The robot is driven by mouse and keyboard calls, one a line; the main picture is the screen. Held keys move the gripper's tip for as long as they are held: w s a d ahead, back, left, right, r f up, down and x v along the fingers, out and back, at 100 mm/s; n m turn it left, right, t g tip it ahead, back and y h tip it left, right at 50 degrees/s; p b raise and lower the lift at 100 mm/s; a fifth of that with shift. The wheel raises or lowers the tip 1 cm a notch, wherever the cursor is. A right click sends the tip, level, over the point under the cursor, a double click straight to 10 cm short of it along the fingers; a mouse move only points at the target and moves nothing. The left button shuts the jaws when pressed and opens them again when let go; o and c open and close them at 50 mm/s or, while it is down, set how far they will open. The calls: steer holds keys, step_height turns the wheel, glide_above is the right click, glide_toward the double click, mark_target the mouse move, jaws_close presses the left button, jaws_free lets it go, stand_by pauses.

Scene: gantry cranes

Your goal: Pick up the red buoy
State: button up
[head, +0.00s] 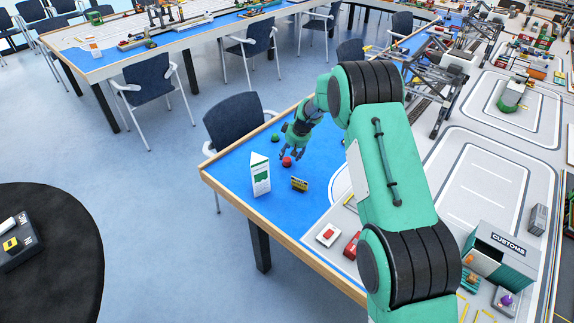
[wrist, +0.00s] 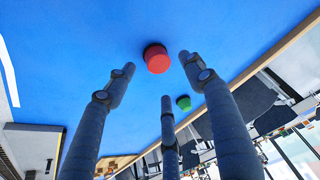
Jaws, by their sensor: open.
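The red buoy (head: 287,162) stands on the blue water surface of the table, near its left edge. In the wrist view the red buoy (wrist: 156,58) shows as a short red cylinder between and just beyond the fingertips, apart from them as far as I can see. My gripper (head: 293,151) hangs over the buoy, fingers spread, open and empty. In the wrist view my gripper (wrist: 157,70) shows three separate fingers. I cannot tell the exact height of the fingertips over the blue surface.
A green buoy (head: 275,137) stands behind the red one and shows beside a finger in the wrist view (wrist: 183,103). A wooden rim (head: 232,205) borders the table. A chair (head: 235,120) is behind.

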mark_target(287, 159)
steer(key=shift+f, duration=0.1)
stand_by(0.3)
steer(key=shift+b+x, duration=0.75)
steer(key=shift+x, duration=1.85)
steer(key=shift+d, duration=0.1)
steer(key=shift+c, duration=0.5)
steer(key=c, duration=1.1)
